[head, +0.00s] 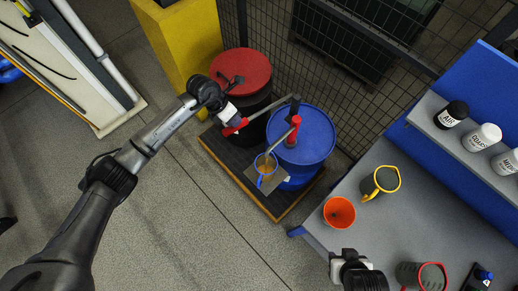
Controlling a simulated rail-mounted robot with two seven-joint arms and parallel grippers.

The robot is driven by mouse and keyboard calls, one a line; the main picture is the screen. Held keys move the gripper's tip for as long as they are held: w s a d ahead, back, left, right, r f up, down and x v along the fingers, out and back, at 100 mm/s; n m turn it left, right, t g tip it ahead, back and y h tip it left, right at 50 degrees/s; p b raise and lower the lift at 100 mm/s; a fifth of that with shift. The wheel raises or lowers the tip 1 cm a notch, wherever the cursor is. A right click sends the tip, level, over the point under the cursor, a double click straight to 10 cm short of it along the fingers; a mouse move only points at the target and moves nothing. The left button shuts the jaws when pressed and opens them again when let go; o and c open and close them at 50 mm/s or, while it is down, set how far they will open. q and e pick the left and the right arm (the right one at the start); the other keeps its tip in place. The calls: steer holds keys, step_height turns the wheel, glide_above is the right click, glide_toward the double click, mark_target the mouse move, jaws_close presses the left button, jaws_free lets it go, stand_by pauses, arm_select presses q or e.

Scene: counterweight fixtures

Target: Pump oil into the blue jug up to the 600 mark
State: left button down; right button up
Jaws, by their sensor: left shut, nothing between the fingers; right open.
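The blue jug (260,181) stands on a grey plate on the pallet, beside the blue drum (301,165). Amber oil shows inside it; its marks are too small to read. The red hand pump (295,131) stands on the drum, its spout reaching down-left over the jug's mouth. The pump lever (268,111) runs left to a red grip (234,128). My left gripper (232,122) is shut and empty right at this grip; whether it touches is unclear. My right gripper (345,257) is open at the bottom, away from the pump, its fingers hardly visible.
A red-lidded drum (240,72) shares the pallet (276,213). A mesh fence (340,65) stands behind. The grey bench (385,226) at right holds an orange cup (339,212), a yellow-rimmed jug (380,181) and a red-rimmed jug (432,277). Floor left of the pallet is clear.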

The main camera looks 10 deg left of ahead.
stand_by(0.3)
arm_select(q)
steer(key=shift+f+b, duration=0.4)
steer(key=shift+f, duration=0.05)
step_height(320, 180, down, 12)
steer(key=f+b, duration=0.1)
steer(key=b, duration=0.9)
step_height(320, 180, up, 14)
steer(key=p, duration=0.9)
